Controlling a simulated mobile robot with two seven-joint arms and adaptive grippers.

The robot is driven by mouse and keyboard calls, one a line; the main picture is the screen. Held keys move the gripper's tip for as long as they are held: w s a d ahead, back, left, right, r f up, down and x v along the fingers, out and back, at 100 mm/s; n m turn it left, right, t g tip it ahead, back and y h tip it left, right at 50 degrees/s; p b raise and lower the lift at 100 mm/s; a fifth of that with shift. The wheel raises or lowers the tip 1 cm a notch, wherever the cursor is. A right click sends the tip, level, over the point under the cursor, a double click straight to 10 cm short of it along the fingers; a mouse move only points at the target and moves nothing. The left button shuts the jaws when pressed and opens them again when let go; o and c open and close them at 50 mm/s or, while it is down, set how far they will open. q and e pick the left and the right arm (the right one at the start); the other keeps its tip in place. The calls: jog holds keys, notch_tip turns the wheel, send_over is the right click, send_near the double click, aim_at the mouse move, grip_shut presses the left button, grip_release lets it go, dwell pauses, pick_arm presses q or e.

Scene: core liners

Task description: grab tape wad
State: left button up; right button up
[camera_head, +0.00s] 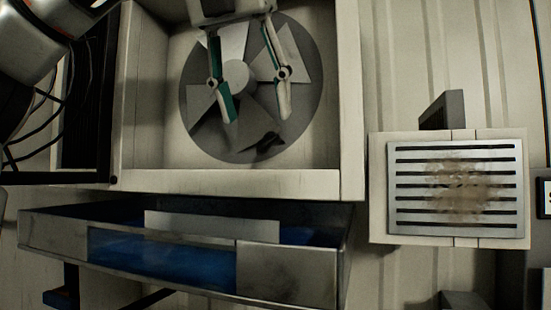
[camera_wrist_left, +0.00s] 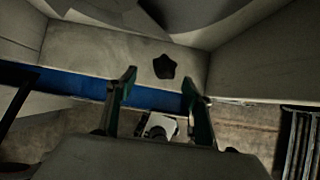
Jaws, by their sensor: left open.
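The tape wad (camera_head: 267,143) is a small, dark, crumpled lump near the lower edge of the round fan (camera_head: 196,117) in the head view. In the left wrist view the dark wad (camera_wrist_left: 164,66) shows against a pale wall, a little beyond the fingertips. My left gripper (camera_head: 256,117) reaches down over the fan from the top. Its two green-lined fingers are spread, with nothing between them. The wad is just below the fingertips in the picture, nearer the right one, and apart from them. My right gripper is not in view.
The fan sits in a pale square housing (camera_head: 350,130) whose walls surround my left gripper. A metal tray with a blue inside (camera_head: 160,258) lies below it. A slotted, brown-stained vent (camera_head: 408,186) is at the right. A dark rack with cables (camera_head: 85,110) is at the left.

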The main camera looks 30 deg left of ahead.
aim_at(267, 144)
pick_arm(q)
jog(key=shift+w+f, duration=0.25)
jog(key=shift+f, duration=0.55)
jog(key=x, duration=0.4)
jog(key=shift+w+d+f, duration=0.1)
jog(key=shift+w+d, duration=0.05)
jog(key=shift+d, duration=0.15)
jog(key=shift+w+a+f, duration=0.15)
jog(key=shift+w+f, duration=0.1)
jog(key=shift+f, duration=0.15)
jog(key=c, duration=1)
